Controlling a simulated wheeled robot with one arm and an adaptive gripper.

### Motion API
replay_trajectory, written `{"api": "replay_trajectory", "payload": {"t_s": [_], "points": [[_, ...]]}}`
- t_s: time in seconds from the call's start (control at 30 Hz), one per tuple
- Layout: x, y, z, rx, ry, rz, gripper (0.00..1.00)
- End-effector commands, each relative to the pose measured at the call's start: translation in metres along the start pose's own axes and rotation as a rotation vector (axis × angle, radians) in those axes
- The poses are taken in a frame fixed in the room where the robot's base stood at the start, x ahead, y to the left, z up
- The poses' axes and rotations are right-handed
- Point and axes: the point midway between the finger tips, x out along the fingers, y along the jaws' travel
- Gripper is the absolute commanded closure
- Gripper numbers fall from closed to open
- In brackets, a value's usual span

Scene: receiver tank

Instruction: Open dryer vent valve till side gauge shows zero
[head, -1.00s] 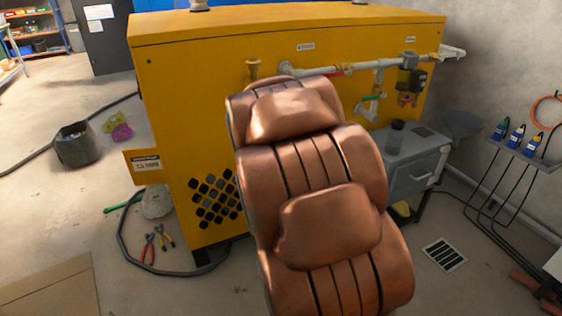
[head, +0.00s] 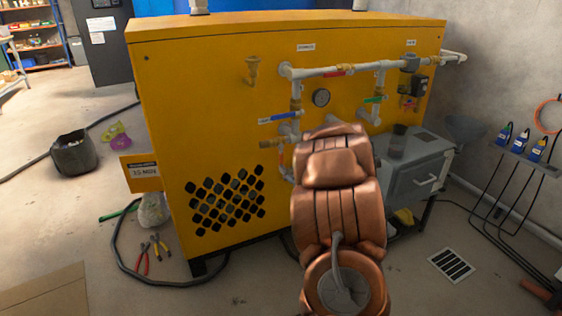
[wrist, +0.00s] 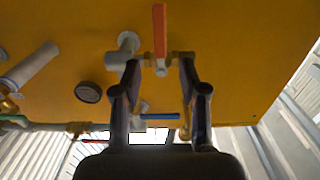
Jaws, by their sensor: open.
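The red lever also shows in the head view (head: 281,155), hanging down. My gripper (wrist: 161,66) is open, with its fingertips on either side of this valve's body; contact cannot be told. In the head view my arm hides it. A round gauge (head: 321,97) sits on the yellow panel and also shows in the wrist view (wrist: 89,92); its reading is too small to tell. A blue-handled valve (head: 285,116) is above the red lever.
The yellow cabinet (head: 225,130) carries grey pipes with a red handle (head: 338,73) and a green handle (head: 375,99). A grey box (head: 412,165) on a stand is right of my arm. Pliers (head: 143,260) and a black hose (head: 122,245) lie on the floor at left.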

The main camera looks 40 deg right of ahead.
Motion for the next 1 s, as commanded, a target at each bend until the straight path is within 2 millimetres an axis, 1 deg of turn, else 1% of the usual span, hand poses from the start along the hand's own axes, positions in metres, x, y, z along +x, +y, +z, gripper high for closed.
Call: {"api": "replay_trajectory", "payload": {"t_s": [0.13, 0.27, 0.6, 0.7, 0.83, 1.0], "points": [[0.006, 0.000, 0.000, 0.001, 0.007, -0.003, 0.57], [0.017, -0.001, 0.000, 0.000, 0.009, -0.005, 0.57], [0.061, -0.001, 0.002, 0.001, 0.005, -0.004, 0.57], [0.070, -0.001, 0.002, 0.001, 0.003, -0.003, 0.57], [0.077, 0.000, -0.001, 0.001, 0.006, -0.002, 0.57], [0.078, 0.000, -0.001, 0.001, 0.005, -0.002, 0.57]]}}
